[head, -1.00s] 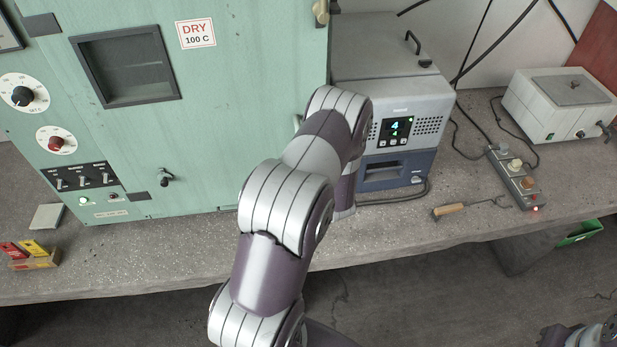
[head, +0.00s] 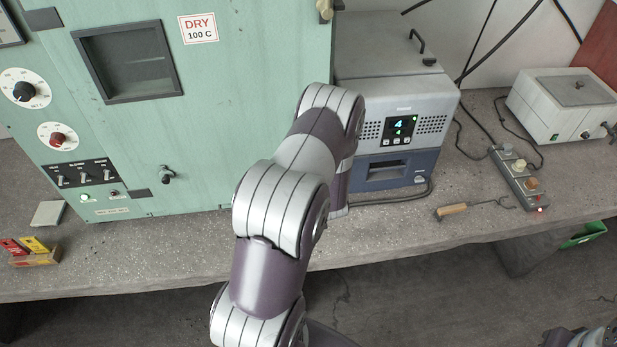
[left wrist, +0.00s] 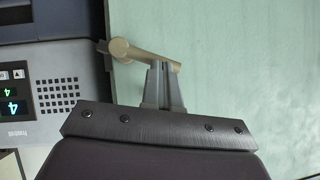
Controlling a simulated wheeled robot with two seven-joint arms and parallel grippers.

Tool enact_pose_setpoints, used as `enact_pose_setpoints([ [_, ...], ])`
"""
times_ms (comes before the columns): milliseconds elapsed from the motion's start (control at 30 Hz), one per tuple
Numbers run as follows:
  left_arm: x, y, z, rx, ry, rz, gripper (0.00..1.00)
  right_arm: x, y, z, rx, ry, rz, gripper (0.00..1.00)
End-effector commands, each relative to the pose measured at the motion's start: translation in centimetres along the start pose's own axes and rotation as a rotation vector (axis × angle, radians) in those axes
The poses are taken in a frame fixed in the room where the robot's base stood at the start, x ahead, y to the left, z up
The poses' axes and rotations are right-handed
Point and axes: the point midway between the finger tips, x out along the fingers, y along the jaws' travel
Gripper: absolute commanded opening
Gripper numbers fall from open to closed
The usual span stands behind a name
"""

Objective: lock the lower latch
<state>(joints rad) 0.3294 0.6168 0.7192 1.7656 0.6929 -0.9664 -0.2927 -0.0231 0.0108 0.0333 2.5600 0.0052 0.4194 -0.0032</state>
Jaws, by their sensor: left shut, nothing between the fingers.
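The lower latch (left wrist: 145,54) shows in the left wrist view as a beige lever with a round pivot end, at the edge of the green cabinet (left wrist: 225,60). My left gripper (left wrist: 163,66) has its narrow grey fingers together, with their tips at the lever's side near its free end. They look in contact or very close, and nothing is between them. In the head view my left arm hides this gripper and the lower latch. A beige upper latch (head: 324,9) shows at the top of the green cabinet's right edge.
A grey-blue instrument (head: 405,110) with a lit display stands close to the cabinet's right side. A wooden-handled tool (head: 455,210), a power strip (head: 522,180) and a white box (head: 562,103) lie farther right. The bench front (head: 200,240) is mostly clear.

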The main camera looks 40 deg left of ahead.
Motion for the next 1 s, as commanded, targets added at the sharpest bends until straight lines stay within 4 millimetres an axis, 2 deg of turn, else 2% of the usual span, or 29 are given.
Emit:
enact_pose_setpoints([
  [1000,0.38,-0.33,0.17,-0.003,0.007,-0.002,0.00,0.69,0.00,0.08,0.000,0.000,0.000,0.00],
])
